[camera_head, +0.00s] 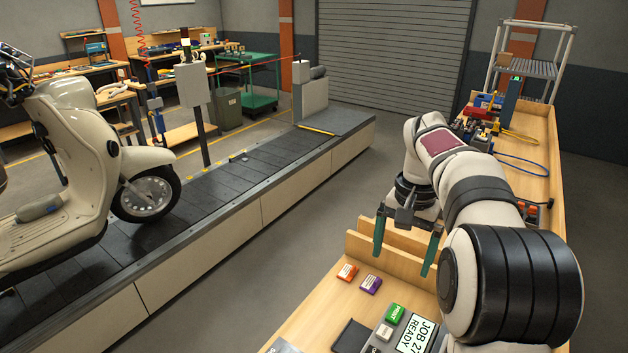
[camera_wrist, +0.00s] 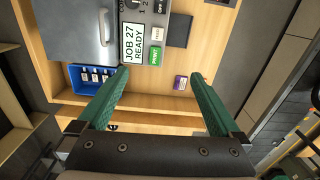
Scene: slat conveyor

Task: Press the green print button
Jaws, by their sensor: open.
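In the wrist view the button lies beyond the gap between the fingertips (camera_wrist: 160,74). My arm hides part of the bench at right.
An orange block (camera_head: 347,272) and a purple block (camera_head: 371,285) lie on the bench left of the button. A dark pad (camera_head: 352,336) lies nearer the camera. A blue bin (camera_wrist: 94,78) stands left of the fingers. The conveyor (camera_head: 225,195) carries a cream scooter (camera_head: 75,165).

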